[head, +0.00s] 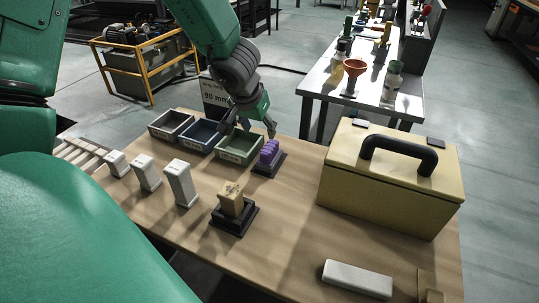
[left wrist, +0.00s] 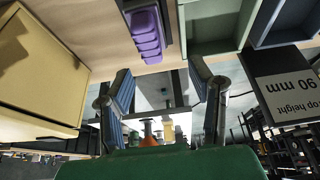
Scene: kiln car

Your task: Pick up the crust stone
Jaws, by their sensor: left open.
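A tan block (head: 231,203) with a rough, speckled top stands on a black stand (head: 232,222) at the middle of the wooden table; it looks the most like the crust stone. A purple ribbed block (head: 268,153) sits on another black stand (head: 266,170) farther back. It also shows in the left wrist view (left wrist: 146,36). My left gripper (head: 248,126) is open and empty, above the table's far part, close to the purple block and beyond the tan block. Its spread fingers also show in the left wrist view (left wrist: 160,82). My right gripper is not in view.
Grey (head: 170,124), blue (head: 203,134) and green (head: 239,146) trays stand at the far edge, by a 90 mm sign (head: 215,97). Several white blocks (head: 181,183) stand left. A yellow handled box (head: 385,190) blocks the right. A white bar (head: 357,278) lies in front.

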